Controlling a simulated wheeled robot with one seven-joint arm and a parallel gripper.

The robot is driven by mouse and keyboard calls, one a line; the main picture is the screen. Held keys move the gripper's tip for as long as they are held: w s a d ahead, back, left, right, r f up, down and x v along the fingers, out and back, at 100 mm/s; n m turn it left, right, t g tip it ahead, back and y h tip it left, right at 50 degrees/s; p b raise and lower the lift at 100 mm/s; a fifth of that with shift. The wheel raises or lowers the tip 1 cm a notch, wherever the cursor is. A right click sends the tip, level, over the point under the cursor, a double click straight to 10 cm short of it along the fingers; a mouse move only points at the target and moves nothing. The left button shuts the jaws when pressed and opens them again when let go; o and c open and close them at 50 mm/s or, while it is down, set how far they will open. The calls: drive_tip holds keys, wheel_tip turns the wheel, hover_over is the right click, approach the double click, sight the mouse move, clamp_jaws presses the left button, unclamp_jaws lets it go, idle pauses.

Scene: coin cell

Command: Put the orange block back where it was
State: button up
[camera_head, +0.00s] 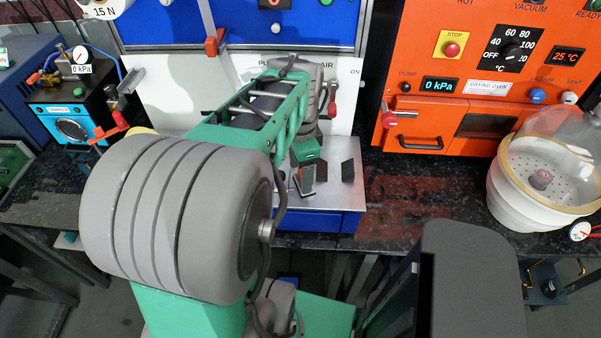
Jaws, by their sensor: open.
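I cannot make out an orange block anywhere in the head view; my arm covers part of the scene and may hide it. My gripper (306,182) is at the end of my green and grey arm, pointing down over the light metal plate (334,200) of the blue-fronted station in the middle. The gripper is open, and I see no object between its fingers. A small dark piece (347,172) shows just right of the gripper; I cannot tell what it is.
An orange drying oven (460,125) stands on the right, with a white desiccator bowl (520,205) beside it. The dark counter (420,205) before the oven is clear. A red lever (215,42) is behind my arm.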

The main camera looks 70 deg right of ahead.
wheel_tip(320, 180, up, 11)
drive_tip(key=w+a+f+n, duration=0.1)
drive_tip(key=w+a+n, duration=0.25)
drive_tip(key=w, duration=0.25)
drive_tip(key=w+a+f+n+t+h, duration=0.1)
drive_tip(key=w+a+n, duration=0.2)
drive_tip(key=w+n, duration=0.3)
drive_tip(key=w+a+f+n, duration=0.1)
drive_tip(key=w+a+n, duration=0.25)
drive_tip(key=w, duration=0.35)
drive_tip(key=w+a+f+n+t, duration=0.1)
drive_tip(key=w+a+f+n, duration=0.2)
drive_tip(key=a+n, duration=0.5)
drive_tip(key=w+a+f+n+t+y, duration=0.1)
drive_tip(key=w+a+n, duration=0.3)
drive_tip(key=a, duration=1.2)
drive_tip(key=f+n, duration=0.1)
drive_tip(key=n, duration=0.3)
drive_tip(key=shift+w+a+f+t, duration=0.2)
drive_tip(key=shift+a+f+t, duration=0.1)
drive_tip(key=shift+a+f, duration=0.1)
